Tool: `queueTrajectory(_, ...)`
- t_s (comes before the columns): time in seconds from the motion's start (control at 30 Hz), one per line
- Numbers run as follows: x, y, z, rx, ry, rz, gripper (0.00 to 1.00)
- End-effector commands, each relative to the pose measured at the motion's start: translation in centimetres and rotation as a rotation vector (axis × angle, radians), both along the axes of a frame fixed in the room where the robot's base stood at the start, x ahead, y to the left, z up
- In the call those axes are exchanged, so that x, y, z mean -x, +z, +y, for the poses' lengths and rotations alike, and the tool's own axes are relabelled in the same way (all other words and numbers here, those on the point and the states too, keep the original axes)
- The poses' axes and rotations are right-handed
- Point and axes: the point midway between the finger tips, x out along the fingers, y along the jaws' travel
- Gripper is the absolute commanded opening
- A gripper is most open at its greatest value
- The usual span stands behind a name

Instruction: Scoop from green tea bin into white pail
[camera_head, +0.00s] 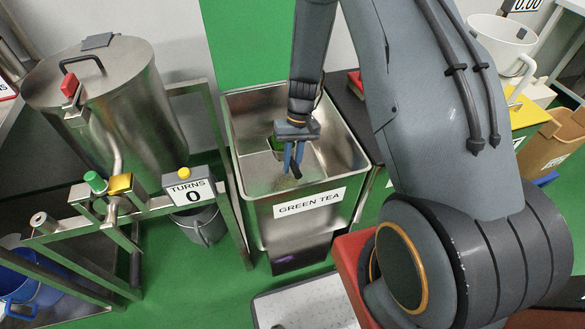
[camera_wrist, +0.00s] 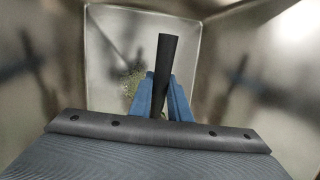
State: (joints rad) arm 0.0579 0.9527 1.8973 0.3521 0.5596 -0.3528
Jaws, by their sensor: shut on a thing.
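The green tea bin (camera_head: 309,196) is a tall, open steel bin with a "GREEN TEA" label on its front. My gripper (camera_head: 293,163) is down inside its mouth. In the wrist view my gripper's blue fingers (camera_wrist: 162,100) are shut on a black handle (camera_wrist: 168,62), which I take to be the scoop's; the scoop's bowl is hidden. A small patch of greenish tea (camera_wrist: 134,84) shows beyond the fingers, by the bin's floor. The white pail (camera_head: 497,45) stands at the upper right, partly behind my arm.
A steel drum (camera_head: 110,105) with a lid and tap stands at the left. A "TURNS 0" counter (camera_head: 190,190) and a grey bucket (camera_head: 203,224) are beside the bin. The bin's steel walls surround my gripper. A brown box (camera_head: 552,140) stands at the right.

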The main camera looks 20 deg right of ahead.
Motion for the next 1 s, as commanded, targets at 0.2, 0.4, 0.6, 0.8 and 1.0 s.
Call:
queueTrajectory(0.2,0.1,3.6,0.0,0.0,0.0,-0.001,0.0)
queueTrajectory(0.4,0.1,6.5,0.0,0.0,0.0,0.0,0.0)
queueTrajectory(0.6,0.1,9.4,0.0,0.0,0.0,-0.001,0.0)
queueTrajectory(0.8,0.1,12.2,0.0,0.0,0.0,0.0,0.0)
queueTrajectory(1.0,0.1,15.1,0.0,0.0,0.0,-0.001,0.0)
